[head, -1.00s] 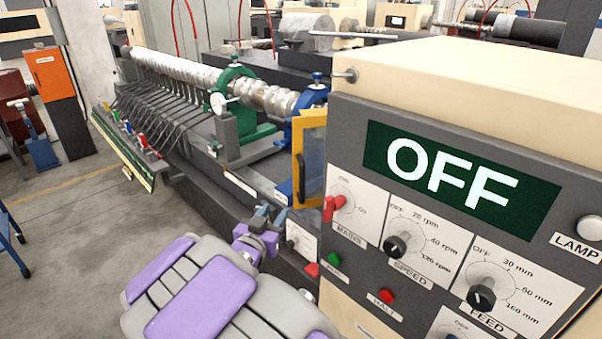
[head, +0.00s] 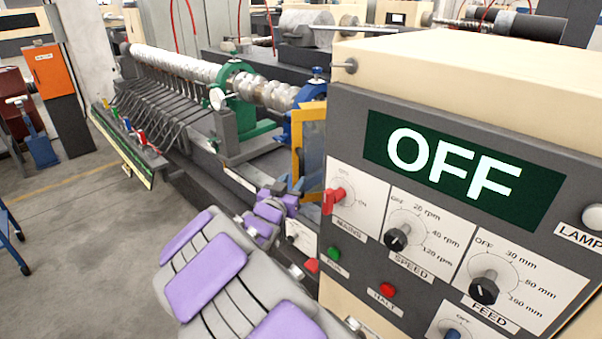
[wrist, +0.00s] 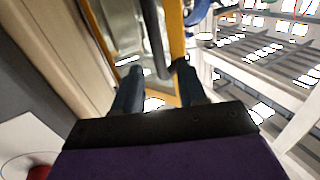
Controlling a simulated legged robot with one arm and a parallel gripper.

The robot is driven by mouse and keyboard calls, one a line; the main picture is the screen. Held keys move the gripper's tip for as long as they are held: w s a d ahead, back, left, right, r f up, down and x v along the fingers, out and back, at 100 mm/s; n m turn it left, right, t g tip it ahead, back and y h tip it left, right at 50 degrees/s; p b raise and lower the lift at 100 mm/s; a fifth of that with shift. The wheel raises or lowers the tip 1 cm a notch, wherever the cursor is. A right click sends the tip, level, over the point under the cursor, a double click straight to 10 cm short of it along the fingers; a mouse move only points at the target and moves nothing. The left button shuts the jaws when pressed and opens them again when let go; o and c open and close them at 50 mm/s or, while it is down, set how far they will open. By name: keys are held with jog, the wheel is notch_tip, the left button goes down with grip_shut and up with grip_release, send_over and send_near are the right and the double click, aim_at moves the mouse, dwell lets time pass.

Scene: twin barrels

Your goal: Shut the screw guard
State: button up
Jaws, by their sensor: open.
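The screw guard (head: 313,140) is a yellow-framed panel with a clear pane, standing swung out beside the control cabinet. The screw (head: 272,94) behind it is uncovered. The guard's dark upright handle (wrist: 154,35) shows in the wrist view, with the guard's yellow frame (wrist: 176,35) beside it. My gripper (wrist: 157,78) is open, with a finger on each side of the handle's lower end. Whether the fingers touch it cannot be told. In the head view my gripper (head: 291,197) is low in front of the guard, its fingertips hard to make out.
The cream and grey control cabinet (head: 450,75) stands close on the right, its display reading OFF. Its red mains switch (head: 334,200) is near my gripper. A green bearing stand (head: 240,100) and a row of bent tubes (head: 165,105) lie behind.

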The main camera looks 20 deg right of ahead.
aim_at(300, 172)
jog(key=shift+b+x, duration=0.45)
jog(key=shift+x, duration=3)
grip_shut()
